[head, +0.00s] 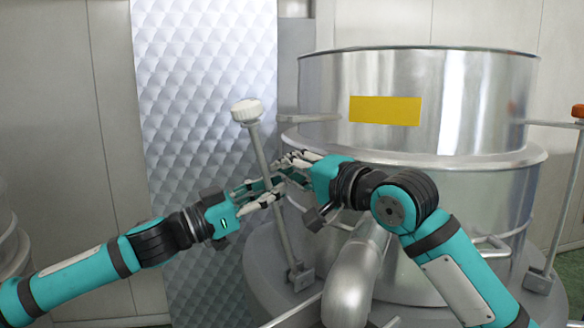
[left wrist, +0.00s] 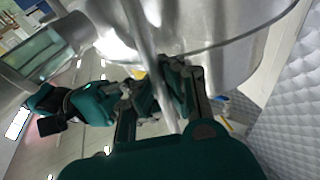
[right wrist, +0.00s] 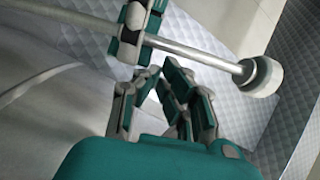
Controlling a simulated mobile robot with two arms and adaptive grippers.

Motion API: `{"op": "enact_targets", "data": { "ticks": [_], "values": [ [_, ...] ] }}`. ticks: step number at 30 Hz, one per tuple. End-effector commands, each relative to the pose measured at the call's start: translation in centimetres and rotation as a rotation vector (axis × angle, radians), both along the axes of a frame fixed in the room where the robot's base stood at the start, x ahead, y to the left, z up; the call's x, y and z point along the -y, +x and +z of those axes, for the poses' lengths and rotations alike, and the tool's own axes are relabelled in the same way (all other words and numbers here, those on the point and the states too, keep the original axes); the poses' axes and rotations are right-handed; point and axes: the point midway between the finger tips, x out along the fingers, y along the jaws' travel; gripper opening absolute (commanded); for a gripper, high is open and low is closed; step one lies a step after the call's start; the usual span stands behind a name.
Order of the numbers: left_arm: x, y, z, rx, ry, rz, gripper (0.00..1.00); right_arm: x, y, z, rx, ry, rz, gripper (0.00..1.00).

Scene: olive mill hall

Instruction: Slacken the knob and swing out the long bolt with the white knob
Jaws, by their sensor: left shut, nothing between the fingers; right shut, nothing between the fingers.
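The white knob (head: 246,110) tops the long bolt (head: 280,215), which leans left from its foot bracket on the vessel (head: 420,215). In the head view, the bolt stands left of the vessel's side arm (head: 310,118), with a gap between them. My left gripper (head: 280,188) is shut and empty, its fingers crossing the bolt's middle; whether they touch it is unclear. My right gripper (head: 284,164) is shut and empty close to the bolt, below the knob. The right wrist view shows the knob (right wrist: 262,78) and the left fingers across the rod; the left wrist view shows the rod (left wrist: 146,45).
A yellow plate (head: 385,110) is on the vessel's front. A curved pipe (head: 352,285) comes out below my right arm. A quilted metal panel (head: 200,60) stands behind; space left of the knob is clear.

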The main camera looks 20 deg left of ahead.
Motion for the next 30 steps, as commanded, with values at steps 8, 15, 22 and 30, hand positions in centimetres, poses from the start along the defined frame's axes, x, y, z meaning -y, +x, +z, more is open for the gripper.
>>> {"op": "enact_targets", "data": {
  "ticks": [8, 15, 22, 30],
  "values": [
    [-0.1, 0.1, 0.0, -0.001, 0.000, 0.003, 0.00, -0.5, -1.0, -0.2, 0.037, -0.019, 0.001, 0.00],
    [-0.1, 0.1, 0.0, 0.000, -0.001, 0.003, 0.21, -0.5, -1.0, -0.2, 0.036, -0.018, 0.001, 0.00],
    [0.0, 0.0, 0.0, 0.000, 0.000, 0.001, 0.35, -0.5, -0.9, -0.2, 0.036, -0.018, 0.000, 0.00],
    [0.1, 0.2, 0.4, -0.008, 0.004, 0.000, 0.35, -0.5, -0.9, 0.8, 0.037, -0.018, 0.000, 0.00]
  ]
}}
